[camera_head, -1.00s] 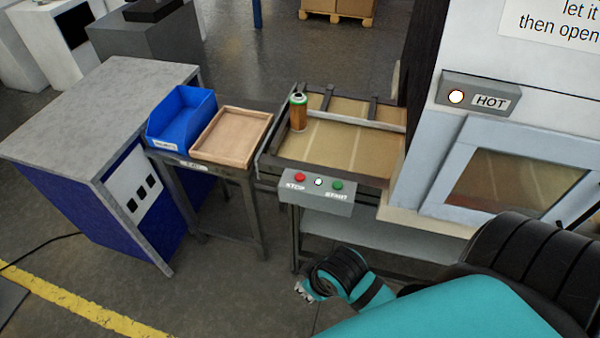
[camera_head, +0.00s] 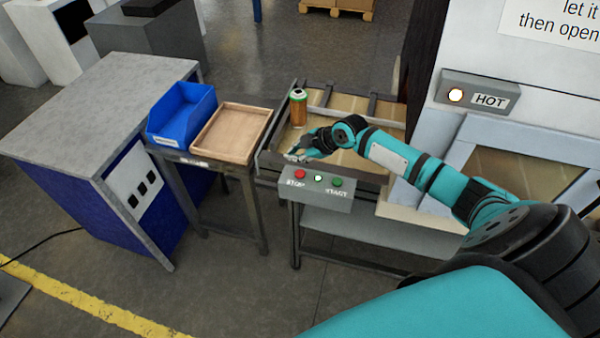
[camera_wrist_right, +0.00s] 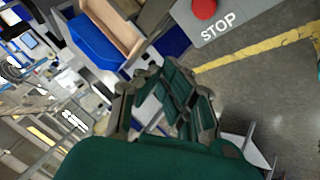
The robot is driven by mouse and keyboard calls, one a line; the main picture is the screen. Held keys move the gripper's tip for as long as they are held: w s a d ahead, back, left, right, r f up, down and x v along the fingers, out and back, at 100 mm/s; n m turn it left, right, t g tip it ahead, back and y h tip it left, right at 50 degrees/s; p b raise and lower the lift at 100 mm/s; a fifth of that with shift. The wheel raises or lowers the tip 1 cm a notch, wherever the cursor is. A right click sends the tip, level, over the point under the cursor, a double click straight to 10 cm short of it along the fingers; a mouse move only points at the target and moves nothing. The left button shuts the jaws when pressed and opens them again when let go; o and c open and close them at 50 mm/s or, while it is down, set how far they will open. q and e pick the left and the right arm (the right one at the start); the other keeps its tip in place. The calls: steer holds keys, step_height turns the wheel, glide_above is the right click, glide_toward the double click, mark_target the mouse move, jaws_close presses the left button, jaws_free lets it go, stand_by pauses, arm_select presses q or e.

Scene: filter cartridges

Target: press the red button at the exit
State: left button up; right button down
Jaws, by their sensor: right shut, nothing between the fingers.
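The red button (camera_head: 300,174), marked STOP, sits at the left end of a grey control box (camera_head: 318,194) on the front of the conveyor. It also shows at the top of the right wrist view (camera_wrist_right: 204,9), beside the word STOP. My right gripper (camera_head: 294,155) is shut and empty, just above and behind the red button in the head view, apart from it as far as I can tell. Its fingers (camera_wrist_right: 170,82) show in the wrist view, below and left of the button. My left gripper is not in view.
A green START button (camera_head: 337,182) and a white lamp share the box. An orange cartridge (camera_head: 299,110) stands upright on the conveyor just behind my right gripper. A wooden tray (camera_head: 262,114) and blue bin (camera_head: 152,125) stand to the left. The HOT machine (camera_head: 437,130) is at right.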

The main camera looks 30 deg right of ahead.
steer(key=shift+w+d+r+t, duration=0.15)
steer(key=shift+w+d+r, duration=0.15)
steer(key=shift+d, duration=0.2)
steer(key=shift+w+d+r+t, duration=0.15)
steer(key=shift+w+d+r, duration=0.05)
steer(key=shift+d+r, duration=0.25)
steer(key=shift+f, duration=0.25)
steer(key=b, duration=0.6)
glide_above(298, 174)
step_height(298, 174, down, 8)
steer(key=shift+s+d+r, duration=0.1)
steer(key=shift+s, duration=0.05)
steer(key=shift+f+b, duration=0.3)
steer(key=shift+f, duration=0.1)
steer(key=shift+f+b, duration=0.4)
steer(key=shift+b, duration=0.1)
